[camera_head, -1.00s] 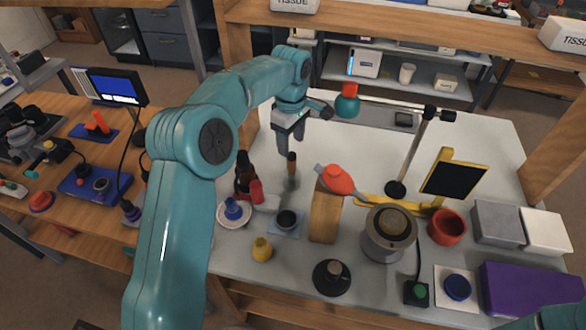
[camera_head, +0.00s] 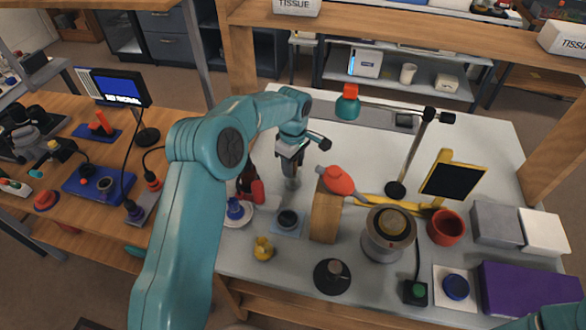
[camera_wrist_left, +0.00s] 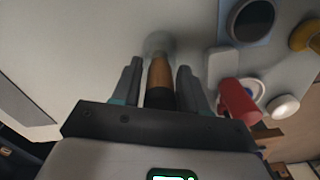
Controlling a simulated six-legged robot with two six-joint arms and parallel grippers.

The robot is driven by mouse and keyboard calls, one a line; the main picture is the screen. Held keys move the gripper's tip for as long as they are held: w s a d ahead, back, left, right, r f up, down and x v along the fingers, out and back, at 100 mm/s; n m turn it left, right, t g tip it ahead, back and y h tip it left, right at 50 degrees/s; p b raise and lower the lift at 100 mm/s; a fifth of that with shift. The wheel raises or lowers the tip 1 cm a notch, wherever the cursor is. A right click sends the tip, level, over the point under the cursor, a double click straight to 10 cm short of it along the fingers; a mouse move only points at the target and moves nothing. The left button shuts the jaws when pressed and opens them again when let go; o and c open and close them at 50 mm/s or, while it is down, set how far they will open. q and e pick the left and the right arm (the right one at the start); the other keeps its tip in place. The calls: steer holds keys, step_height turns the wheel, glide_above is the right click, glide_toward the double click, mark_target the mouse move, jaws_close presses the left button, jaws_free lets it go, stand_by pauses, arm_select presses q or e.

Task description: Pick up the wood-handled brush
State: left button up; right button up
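The wood-handled brush (camera_wrist_left: 160,73) stands between the fingers of my left gripper (camera_wrist_left: 159,72) in the left wrist view, with its grey end farther off on the pale tabletop. A small gap shows on each side of the handle, so the fingers are open around it. In the head view my left gripper (camera_head: 290,165) hangs over the brush and hides most of it; only its lower end (camera_head: 292,183) shows. My right gripper is not in view.
A lens part on a blue mat (camera_head: 288,219) lies in front. A wooden block with a red-orange tool (camera_head: 326,215) and a lamp (camera_head: 396,188) stand right.

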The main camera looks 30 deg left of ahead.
arm_select(q)
jaws_close()
steer(key=shift+r, duration=0.55)
step_height(320, 180, up, 11)
steer(key=shift+r, duration=0.1)
step_height(320, 180, up, 8)
steer(key=p, duration=0.1)
steer(key=shift+f+p, duration=0.25)
steer(key=shift+p, duration=0.15)
